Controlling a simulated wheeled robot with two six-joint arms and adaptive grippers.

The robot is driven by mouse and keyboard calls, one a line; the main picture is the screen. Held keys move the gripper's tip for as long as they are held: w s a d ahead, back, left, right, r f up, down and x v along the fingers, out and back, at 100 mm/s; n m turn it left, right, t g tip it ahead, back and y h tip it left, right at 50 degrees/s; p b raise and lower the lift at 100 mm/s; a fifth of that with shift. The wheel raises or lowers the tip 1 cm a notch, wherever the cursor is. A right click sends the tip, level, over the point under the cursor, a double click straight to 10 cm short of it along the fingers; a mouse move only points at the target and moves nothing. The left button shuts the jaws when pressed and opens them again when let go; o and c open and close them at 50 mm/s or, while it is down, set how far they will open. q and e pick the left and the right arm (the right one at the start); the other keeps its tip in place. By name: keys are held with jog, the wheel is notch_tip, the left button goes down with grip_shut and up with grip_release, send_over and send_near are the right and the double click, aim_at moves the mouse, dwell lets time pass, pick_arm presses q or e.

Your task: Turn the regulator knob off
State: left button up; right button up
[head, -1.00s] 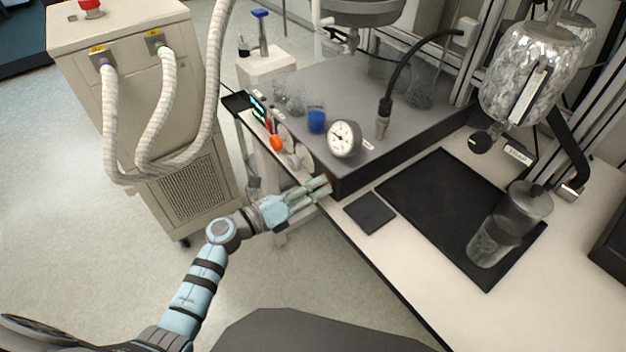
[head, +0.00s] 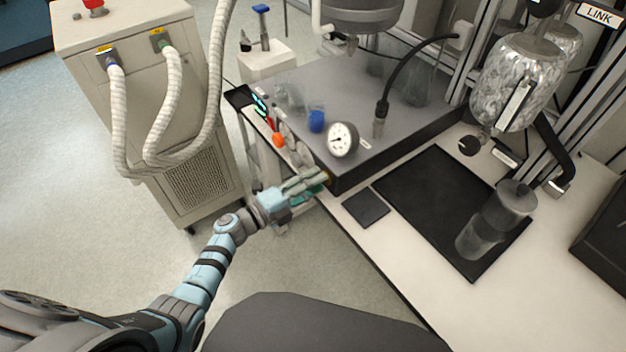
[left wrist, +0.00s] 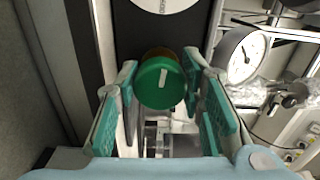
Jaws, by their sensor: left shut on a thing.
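The regulator knob (left wrist: 162,82) is a round green knob with a white mark, seen face-on in the left wrist view. The mark stands nearly upright, leaning slightly right. My left gripper (left wrist: 163,78) has one finger with green pads on each side of the knob and is shut on it. In the head view my left gripper (head: 322,179) is at the front corner of the grey reactor base (head: 345,178), where its fingers hide the knob. My right gripper is in neither current view.
A white-faced gauge (head: 342,140) stands on the base close to the left gripper. Round discs and an orange knob (head: 278,140) line its left side. A black mat (head: 425,190) with a grey cylinder (head: 485,232) lies right. The beige cabinet with hoses (head: 190,120) stands left.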

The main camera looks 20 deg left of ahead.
pick_arm(q)
jog(key=shift+n, duration=0.6)
jog(key=o, duration=1.2)
